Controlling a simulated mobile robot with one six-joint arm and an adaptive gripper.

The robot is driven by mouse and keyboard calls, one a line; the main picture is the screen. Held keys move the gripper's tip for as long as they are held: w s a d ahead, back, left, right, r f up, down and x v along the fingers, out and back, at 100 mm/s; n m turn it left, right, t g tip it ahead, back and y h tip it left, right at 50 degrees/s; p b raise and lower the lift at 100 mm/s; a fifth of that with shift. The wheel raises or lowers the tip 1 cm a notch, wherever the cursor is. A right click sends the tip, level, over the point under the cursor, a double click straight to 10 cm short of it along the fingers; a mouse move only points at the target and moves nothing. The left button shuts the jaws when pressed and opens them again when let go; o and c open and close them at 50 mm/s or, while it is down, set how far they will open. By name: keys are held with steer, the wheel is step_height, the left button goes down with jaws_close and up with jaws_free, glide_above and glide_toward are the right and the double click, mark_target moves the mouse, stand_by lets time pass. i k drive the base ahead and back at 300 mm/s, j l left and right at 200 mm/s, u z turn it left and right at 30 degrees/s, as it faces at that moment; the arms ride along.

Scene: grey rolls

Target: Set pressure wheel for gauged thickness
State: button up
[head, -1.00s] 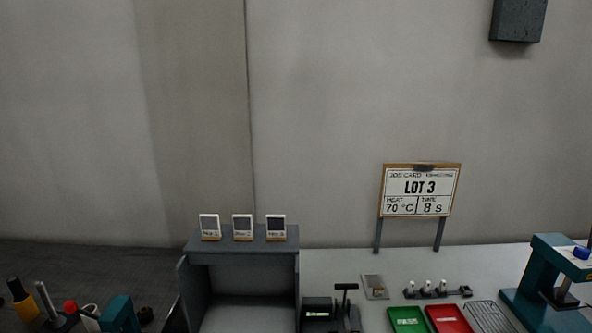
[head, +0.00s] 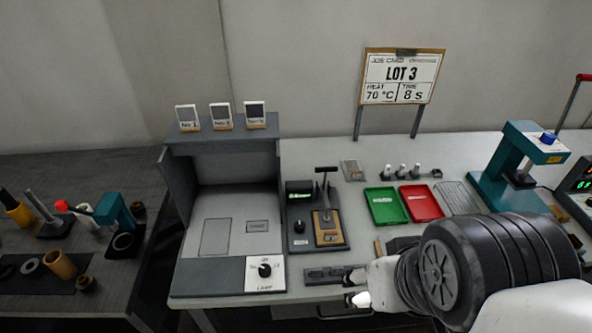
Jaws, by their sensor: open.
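The blue wheel (head: 547,138) sits on top of the teal press (head: 505,170) at the right of the bench, apart from my gripper. The thickness gauge (head: 327,215), with a T-shaped handle and a tan base, stands left of centre. A small black unit with a green readout (head: 299,188) is beside it; its figures are too small to read. My arm reaches in from the lower right. My gripper (head: 322,293) points left at the bench's front edge, with its dark fingers apart and nothing seen between them.
The job card (head: 401,78) reads LOT 3, 70 °C, 8 s. A green tray (head: 386,206) and a red tray (head: 421,202) lie mid-bench, beside a wire rack (head: 457,198). A grey lamp booth (head: 225,225) stands left. A dark side table (head: 75,180) holds tools.

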mark_target(546, 138)
steer(key=z, duration=1.6)
